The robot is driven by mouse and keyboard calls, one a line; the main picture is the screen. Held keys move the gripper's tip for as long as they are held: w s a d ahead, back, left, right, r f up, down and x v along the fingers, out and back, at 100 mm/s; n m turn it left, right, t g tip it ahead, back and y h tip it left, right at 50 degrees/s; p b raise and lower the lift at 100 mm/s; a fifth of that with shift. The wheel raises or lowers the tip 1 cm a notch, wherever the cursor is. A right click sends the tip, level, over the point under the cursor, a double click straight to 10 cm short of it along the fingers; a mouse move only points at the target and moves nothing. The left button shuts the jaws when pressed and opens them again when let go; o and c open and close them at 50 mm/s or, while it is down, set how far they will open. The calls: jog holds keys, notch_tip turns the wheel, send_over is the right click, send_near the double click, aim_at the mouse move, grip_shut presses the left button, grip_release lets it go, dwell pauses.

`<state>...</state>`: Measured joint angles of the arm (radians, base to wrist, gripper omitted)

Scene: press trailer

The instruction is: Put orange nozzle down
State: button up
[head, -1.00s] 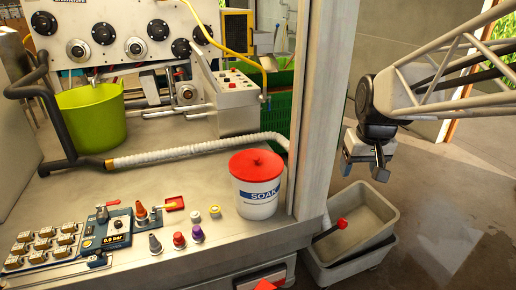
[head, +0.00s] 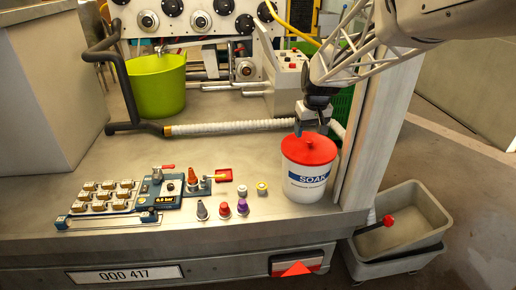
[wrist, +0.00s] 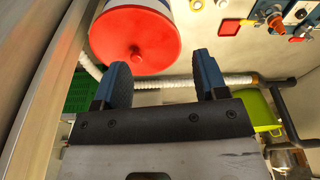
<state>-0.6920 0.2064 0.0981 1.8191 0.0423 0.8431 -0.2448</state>
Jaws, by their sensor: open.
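An orange nozzle (head: 192,176) with a darker base stands upright at the right part of the blue gauge unit (head: 167,198) on the bench. It also shows near the top right of the wrist view (wrist: 275,21). My gripper (head: 303,131) is open and empty. It hangs just above or behind the red lid of the SOAK bucket (head: 306,188), to the right of the nozzle and farther back. In the wrist view my two blue fingers (wrist: 161,62) are spread, with nothing between them; the red lid (wrist: 134,40) lies just beyond them.
Grey, red and purple nozzles (head: 242,207) and two small capped pieces (head: 262,188) stand between the gauge unit and the bucket. A ribbed white hose (head: 228,127) crosses the bench behind. A post (head: 385,130) stands at the right. The bench left of the bucket has bare room.

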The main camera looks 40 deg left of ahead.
jog(key=s+a+f+n, duration=0.15)
jog(key=a+f, duration=0.35)
jog(key=a, duration=0.8)
jog(key=n+g, duration=0.1)
jog(key=n, duration=0.4)
send_over(191, 175)
jog(key=f, duration=1.9)
jog(key=shift+w, duration=0.35)
jog(key=shift+a+f, duration=0.1)
jog(key=shift+f, duration=1.15)
jog(key=shift+w+a+f, duration=0.1)
jog(key=shift+a+f, duration=0.1)
jog(key=shift+f, duration=1.1)
jog(key=shift+a+f, duration=0.15)
jog(key=shift+f, duration=1.15)
